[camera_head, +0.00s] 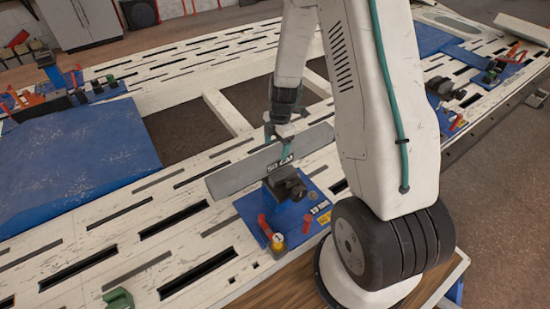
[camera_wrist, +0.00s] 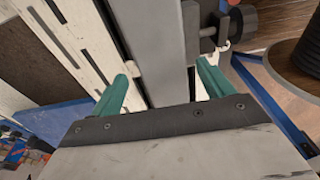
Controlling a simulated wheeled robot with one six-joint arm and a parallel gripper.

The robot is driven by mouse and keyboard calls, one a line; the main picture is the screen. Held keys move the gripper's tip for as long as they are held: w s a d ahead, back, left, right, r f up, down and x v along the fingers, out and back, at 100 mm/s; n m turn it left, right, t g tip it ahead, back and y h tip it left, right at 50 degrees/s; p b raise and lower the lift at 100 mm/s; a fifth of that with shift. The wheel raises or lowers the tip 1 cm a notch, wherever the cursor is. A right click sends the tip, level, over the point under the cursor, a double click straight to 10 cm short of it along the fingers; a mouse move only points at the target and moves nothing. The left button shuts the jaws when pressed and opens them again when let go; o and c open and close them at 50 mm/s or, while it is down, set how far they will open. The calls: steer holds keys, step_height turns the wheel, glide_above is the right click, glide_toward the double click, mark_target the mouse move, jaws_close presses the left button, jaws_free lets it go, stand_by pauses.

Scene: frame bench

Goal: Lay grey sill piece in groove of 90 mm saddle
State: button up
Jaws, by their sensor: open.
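The long grey sill piece (camera_head: 235,176) lies on edge across a black saddle (camera_head: 287,184) on a blue base plate in the head view. A dark label with white letters shows at its middle. My gripper (camera_head: 279,134) is above the piece's middle, pointing down. In the wrist view the grey piece (camera_wrist: 160,40) runs between the two teal fingers of my gripper (camera_wrist: 163,72), which are open with gaps beside it. The saddle's black jaw and screw (camera_wrist: 212,30) stand close along the right side of the piece. How deep the piece sits in the groove is hidden.
The slotted white bench (camera_head: 110,235) surrounds the saddle. Red clamp handles (camera_head: 266,226) stand at the plate's front. A blue sheet (camera_head: 80,165) lies left, an open frame bay (camera_head: 190,130) behind. Other blue fixtures (camera_head: 500,65) stand at the back right. A green object (camera_head: 118,298) lies front left.

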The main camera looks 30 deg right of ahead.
mark_target(275, 150)
steer(key=f, duration=0.4)
steer(key=shift+s+a+f, duration=0.1)
steer(key=shift+a+f, duration=0.2)
steer(key=shift+f, duration=0.05)
steer(key=shift+r, duration=0.1)
jaws_close()
